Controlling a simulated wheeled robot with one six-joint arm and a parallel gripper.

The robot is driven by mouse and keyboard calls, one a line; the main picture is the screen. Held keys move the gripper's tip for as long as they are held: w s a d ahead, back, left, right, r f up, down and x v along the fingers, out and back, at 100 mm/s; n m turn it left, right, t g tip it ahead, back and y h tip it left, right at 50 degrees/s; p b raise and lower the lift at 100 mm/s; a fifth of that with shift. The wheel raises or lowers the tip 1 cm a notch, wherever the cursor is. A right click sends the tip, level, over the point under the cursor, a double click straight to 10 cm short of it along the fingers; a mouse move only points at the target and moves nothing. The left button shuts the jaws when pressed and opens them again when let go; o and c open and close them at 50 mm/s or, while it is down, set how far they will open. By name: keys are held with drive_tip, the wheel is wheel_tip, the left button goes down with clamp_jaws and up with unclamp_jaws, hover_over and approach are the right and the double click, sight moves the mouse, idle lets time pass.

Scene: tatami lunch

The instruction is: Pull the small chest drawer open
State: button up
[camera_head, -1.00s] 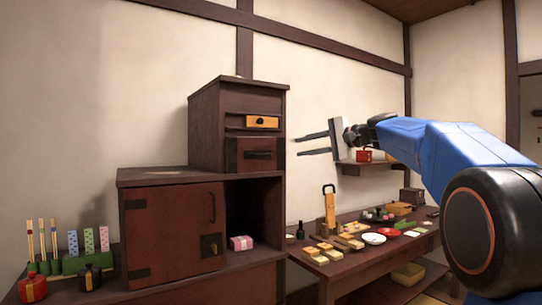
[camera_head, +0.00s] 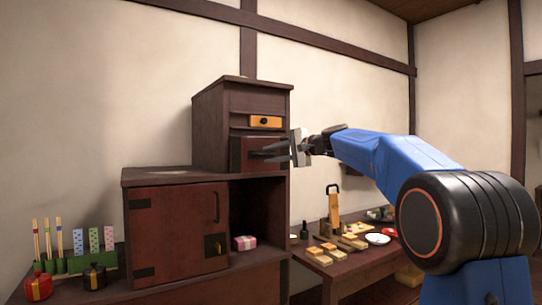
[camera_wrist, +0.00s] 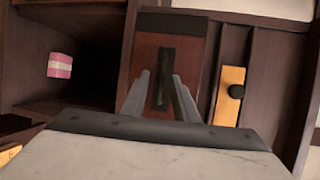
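The small chest (camera_head: 208,130) stands on top of the larger cabinet. Its lower drawer (camera_head: 238,148) has a dark red front with a black bar handle, seen in the wrist view (camera_wrist: 164,76). My gripper (camera_head: 272,154) is in front of this drawer, coming from the right. In the wrist view its two fingers (camera_wrist: 161,95) are apart, one on each side of the handle, with gaps to it. I cannot tell how deep they reach around it. In the head view the gripper hides much of the handle and the drawer's right side.
Above is a yellow drawer front (camera_head: 265,121) with a black knob. The larger cabinet (camera_head: 175,235) has a closed door and an open niche holding a pink box (camera_head: 245,243). A low table (camera_head: 350,268) with food stands at right. Free air lies before the chest.

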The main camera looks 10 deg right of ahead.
drive_tip(key=shift+w+a, duration=0.1)
drive_tip(key=shift+a, duration=0.05)
clamp_jaws()
idle(1.4)
